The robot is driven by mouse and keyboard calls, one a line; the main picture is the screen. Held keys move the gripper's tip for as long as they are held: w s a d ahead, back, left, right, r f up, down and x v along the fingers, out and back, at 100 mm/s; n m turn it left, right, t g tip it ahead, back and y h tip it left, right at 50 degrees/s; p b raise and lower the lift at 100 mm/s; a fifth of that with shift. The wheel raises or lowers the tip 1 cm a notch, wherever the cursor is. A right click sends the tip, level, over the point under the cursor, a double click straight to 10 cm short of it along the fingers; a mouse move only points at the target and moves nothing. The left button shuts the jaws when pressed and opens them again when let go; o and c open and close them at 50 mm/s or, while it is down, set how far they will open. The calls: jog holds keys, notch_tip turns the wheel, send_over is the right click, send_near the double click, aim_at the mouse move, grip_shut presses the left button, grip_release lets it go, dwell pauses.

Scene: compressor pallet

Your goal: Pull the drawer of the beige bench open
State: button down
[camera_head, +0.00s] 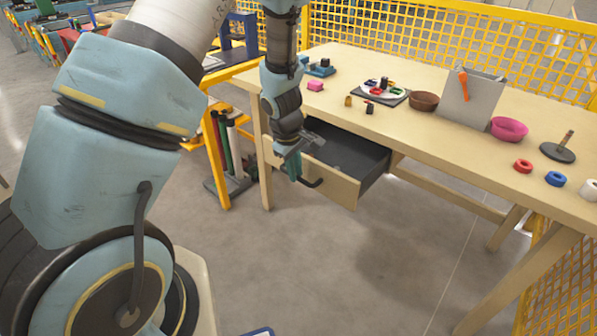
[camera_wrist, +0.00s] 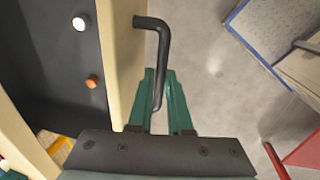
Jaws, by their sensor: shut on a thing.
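The beige bench (camera_head: 430,140) stands at the right in the head view. Its drawer (camera_head: 335,180) is pulled out from under the top, and its dark inside shows. The drawer's black bar handle (camera_head: 313,183) sits on the front panel. My gripper (camera_head: 294,168) is at the handle, shut on it. In the wrist view, my gripper's green fingers (camera_wrist: 160,98) close around the black handle (camera_wrist: 163,50), beside the beige drawer front (camera_wrist: 122,60). The handle's far end is partly hidden by the fingers.
In the drawer lie a white round item (camera_wrist: 79,23) and an orange one (camera_wrist: 92,81). Bowls, rings and a grey upright panel (camera_head: 470,98) stand on the bench top. A yellow mesh fence (camera_head: 430,45) is behind. The floor before the drawer is clear.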

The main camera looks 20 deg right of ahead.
jog(key=shift+a, duration=0.1)
jog(key=c, duration=0.8)
grip_release()
jog(key=shift+c, duration=0.2)
jog(key=shift+r, duration=0.1)
notch_tip(320, 180, up, 10)
jog(key=s+a+p, duration=0.1)
jog(key=p, duration=0.1)
jog(key=shift+a+r, duration=0.2)
jog(key=shift+a, duration=0.15)
jog(key=s+a+r+m, duration=0.1)
jog(key=a+r+m, duration=0.1)
jog(key=a, duration=0.6)
jog(key=s+a+r+m+y, duration=0.1)
jog(key=a+r, duration=0.3)
jog(key=a, duration=0.5)
jog(key=s+a+r+m, duration=0.3)
jog(key=a+m, duration=0.1)
jog(key=a, duration=0.5)
jog(key=shift+s+t+y, duration=0.25)
jog(key=shift+t+y, duration=0.05)
jog(key=shift+y, duration=0.1)
